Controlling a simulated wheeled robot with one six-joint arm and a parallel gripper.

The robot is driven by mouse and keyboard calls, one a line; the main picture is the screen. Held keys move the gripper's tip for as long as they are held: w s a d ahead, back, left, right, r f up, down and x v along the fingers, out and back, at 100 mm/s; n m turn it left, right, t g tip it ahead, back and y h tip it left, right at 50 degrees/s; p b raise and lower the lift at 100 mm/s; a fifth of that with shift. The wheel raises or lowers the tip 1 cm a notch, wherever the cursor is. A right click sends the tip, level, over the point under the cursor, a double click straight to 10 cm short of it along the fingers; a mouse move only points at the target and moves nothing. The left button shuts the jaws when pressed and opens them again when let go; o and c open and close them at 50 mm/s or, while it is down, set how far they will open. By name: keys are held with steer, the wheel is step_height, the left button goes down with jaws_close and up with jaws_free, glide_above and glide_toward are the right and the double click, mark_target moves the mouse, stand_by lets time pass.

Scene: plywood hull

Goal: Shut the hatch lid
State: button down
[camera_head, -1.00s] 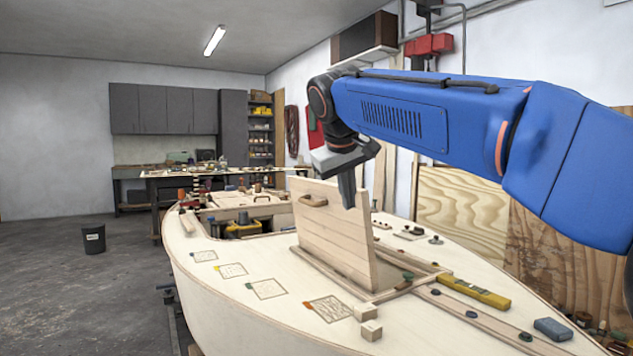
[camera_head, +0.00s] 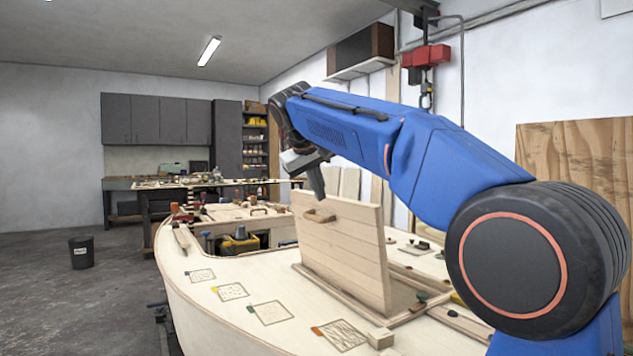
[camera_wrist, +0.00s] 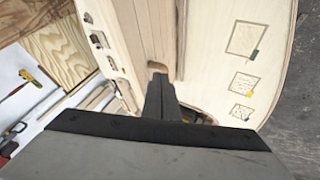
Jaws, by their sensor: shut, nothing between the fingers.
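The hatch lid (camera_head: 345,250) is a pale plank panel with a wooden handle (camera_head: 319,215) near its top. It stands raised, close to upright, on the plywood deck (camera_head: 215,272) of the hull. My gripper (camera_head: 318,192) is shut and empty, pointing down at the lid's top edge by the upper left corner. I cannot tell whether it touches the lid.
An open well with a yellow and black tool (camera_head: 240,241) lies beyond the lid. A black bin (camera_head: 81,252) stands on the floor at left, where the floor is mostly clear.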

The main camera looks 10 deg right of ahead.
steer(key=w+d+f, duration=0.2)
steer(key=w+d, duration=0.1)
steer(key=d, duration=0.2)
steer(key=shift+f, duration=0.15)
steer(key=shift+w+d, duration=0.15)
